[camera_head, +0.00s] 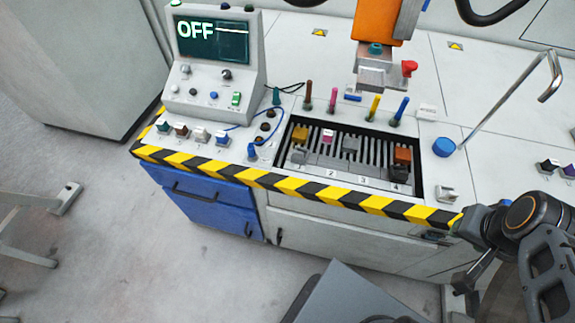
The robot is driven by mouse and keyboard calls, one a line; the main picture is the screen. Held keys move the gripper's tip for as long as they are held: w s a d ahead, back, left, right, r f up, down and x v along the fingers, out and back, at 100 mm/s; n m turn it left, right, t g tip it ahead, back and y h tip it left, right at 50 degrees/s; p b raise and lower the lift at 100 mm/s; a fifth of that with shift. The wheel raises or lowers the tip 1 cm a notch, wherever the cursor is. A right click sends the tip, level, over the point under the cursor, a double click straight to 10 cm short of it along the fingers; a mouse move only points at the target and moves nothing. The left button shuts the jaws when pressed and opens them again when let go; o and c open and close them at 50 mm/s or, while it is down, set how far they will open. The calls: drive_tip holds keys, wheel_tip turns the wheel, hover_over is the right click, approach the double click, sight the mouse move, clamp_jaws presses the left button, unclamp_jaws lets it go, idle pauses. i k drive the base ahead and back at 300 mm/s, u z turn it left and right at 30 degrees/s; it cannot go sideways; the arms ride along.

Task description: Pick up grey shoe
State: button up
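A small grey block (350,145), which looks like the grey shoe, sits in the slotted recess (421,182) in the bench top. It is in the third position from the left, between a pink block (328,136) and an orange block (402,156). My gripper (468,278) is at the lower right, in front of the bench and well apart from the grey block. It is dark and partly hidden by my arm, so its finger opening is not clear. Nothing is seen in it.
A yellow block (300,134) and a dark block (398,173) share the recess. Several coloured upright handles stand behind it. A console (212,60) reading OFF is at the left, an orange machine part (380,18) hangs behind, and a bent metal rod (505,100) rises at the right.

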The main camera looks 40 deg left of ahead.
sight(299, 156)
drive_tip(key=z, duration=0.05)
drive_tip(key=k, duration=0.95)
drive_tip(key=u, duration=1)
drive_tip(key=i, duration=1.15)
drive_tip(key=u, duration=0.25)
